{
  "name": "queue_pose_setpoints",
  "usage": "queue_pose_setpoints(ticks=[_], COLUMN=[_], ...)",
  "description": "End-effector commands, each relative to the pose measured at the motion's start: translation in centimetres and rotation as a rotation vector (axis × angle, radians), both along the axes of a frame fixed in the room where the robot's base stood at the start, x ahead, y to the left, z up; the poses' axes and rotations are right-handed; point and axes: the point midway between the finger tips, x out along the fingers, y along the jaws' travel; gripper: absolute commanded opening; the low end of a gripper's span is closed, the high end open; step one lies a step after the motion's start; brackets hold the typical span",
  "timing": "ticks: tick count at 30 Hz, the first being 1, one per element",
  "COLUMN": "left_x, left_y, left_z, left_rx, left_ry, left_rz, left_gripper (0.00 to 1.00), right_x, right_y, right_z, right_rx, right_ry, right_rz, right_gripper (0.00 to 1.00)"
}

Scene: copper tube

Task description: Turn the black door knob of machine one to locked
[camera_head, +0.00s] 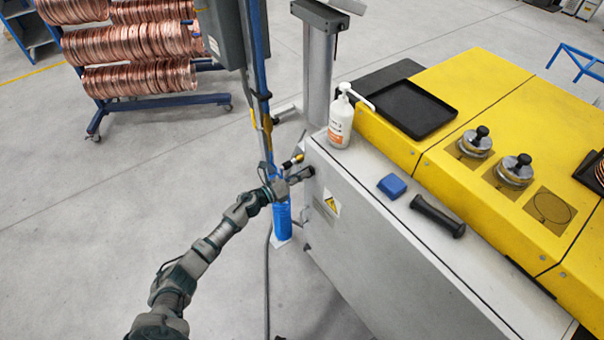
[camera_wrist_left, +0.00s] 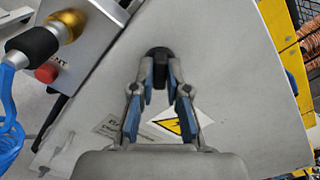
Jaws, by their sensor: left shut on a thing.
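The black door knob (camera_wrist_left: 158,68) is on the grey side panel of the machine (camera_head: 390,255). In the left wrist view it lies between the fingertips of my left gripper (camera_wrist_left: 160,88), which is shut on it. In the head view my left gripper (camera_head: 290,180) is at the upper left of that panel, and the knob is hard to make out there. My right gripper is not in view.
A yellow and black warning label (camera_head: 331,205) is on the panel near the gripper. A blue post (camera_head: 258,80) with a hose stands close on the left. A white bottle (camera_head: 341,118), blue block (camera_head: 392,186) and black handle (camera_head: 438,215) are on top of the machine.

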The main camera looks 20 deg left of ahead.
Motion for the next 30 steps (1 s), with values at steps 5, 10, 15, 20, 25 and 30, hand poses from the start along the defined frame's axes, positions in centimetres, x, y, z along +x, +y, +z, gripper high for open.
queue_pose_setpoints(ticks=[5, 10, 15, 20, 25, 30], left_x=[0.1, 0.1, 0.1, 0.2, 0.1, 0.1], left_y=[0.3, 0.3, 0.3, 0.3, 0.4, 0.3], left_z=[0.0, -0.1, -0.2, -0.3, -0.5, -0.5], left_rx=[-0.131, -0.258, -0.381, -0.485, -0.57, -0.63], left_ry=[0.106, 0.205, 0.301, 0.382, 0.449, 0.495], left_rz=[0.007, 0.007, 0.007, 0.008, 0.009, 0.009], left_gripper=[0.0, 0.0, 0.0, 0.0, 0.0, 0.0], right_x=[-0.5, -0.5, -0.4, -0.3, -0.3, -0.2], right_y=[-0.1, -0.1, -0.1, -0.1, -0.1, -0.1], right_z=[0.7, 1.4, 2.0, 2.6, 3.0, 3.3], right_rx=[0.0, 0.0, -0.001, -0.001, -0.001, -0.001], right_ry=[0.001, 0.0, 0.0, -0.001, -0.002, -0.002], right_rz=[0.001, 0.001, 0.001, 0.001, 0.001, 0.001], right_gripper=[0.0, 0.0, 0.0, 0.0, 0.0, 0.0])
